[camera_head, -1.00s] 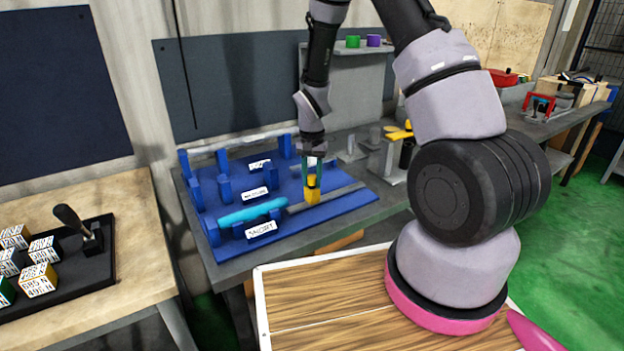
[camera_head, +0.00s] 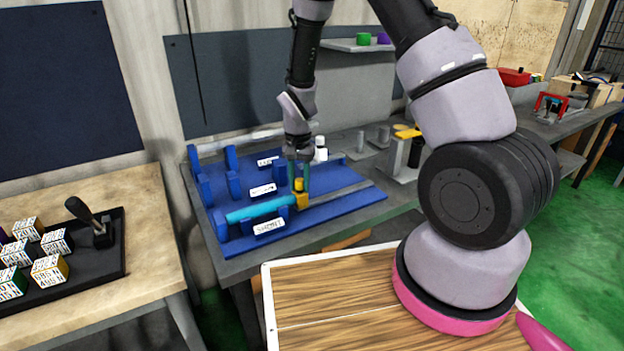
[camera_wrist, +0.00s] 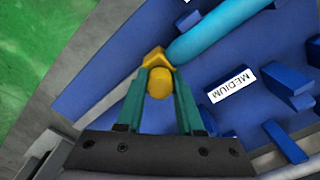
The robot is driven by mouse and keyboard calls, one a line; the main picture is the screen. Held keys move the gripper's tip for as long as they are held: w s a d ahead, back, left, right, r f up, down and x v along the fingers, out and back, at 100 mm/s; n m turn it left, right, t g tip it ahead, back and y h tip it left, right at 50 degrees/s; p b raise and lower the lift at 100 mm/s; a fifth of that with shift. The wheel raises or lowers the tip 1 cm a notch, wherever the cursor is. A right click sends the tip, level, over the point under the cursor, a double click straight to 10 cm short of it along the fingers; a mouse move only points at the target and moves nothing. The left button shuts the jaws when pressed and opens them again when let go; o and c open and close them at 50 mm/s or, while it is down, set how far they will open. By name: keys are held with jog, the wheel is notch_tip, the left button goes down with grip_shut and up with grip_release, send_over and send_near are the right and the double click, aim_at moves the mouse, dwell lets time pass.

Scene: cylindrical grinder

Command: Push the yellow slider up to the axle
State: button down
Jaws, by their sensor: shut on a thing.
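The yellow slider (camera_head: 301,199) is on the grey rail of the blue fixture, at the right end of the cyan axle (camera_head: 259,209). In the wrist view the slider (camera_wrist: 155,58) and the near end of the axle (camera_wrist: 185,50) appear to meet; I cannot tell whether they press together. My gripper (camera_head: 299,184) points down over the fixture, its green fingers shut on the slider's yellow knob (camera_wrist: 159,82). The axle lies in the blue supports by the label SHORT.
The blue fixture (camera_head: 350,204) has more supports behind, with a MEDIUM label (camera_wrist: 232,86). The rail (camera_head: 342,194) right of the slider is clear. A white-topped part (camera_head: 320,150) stands behind my gripper. A grey stand with a yellow top (camera_head: 407,133) is at right.

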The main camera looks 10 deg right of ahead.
jog(key=shift+a, duration=0.25)
jog(key=c, duration=0.5)
grip_release()
jog(key=shift+s+a, duration=0.1)
jog(key=shift+c, duration=0.2)
jog(key=shift+r, duration=0.1)
notch_tip(320, 180, up, 11)
jog(key=shift+f, duration=0.2)
jog(key=shift+r, duration=0.1)
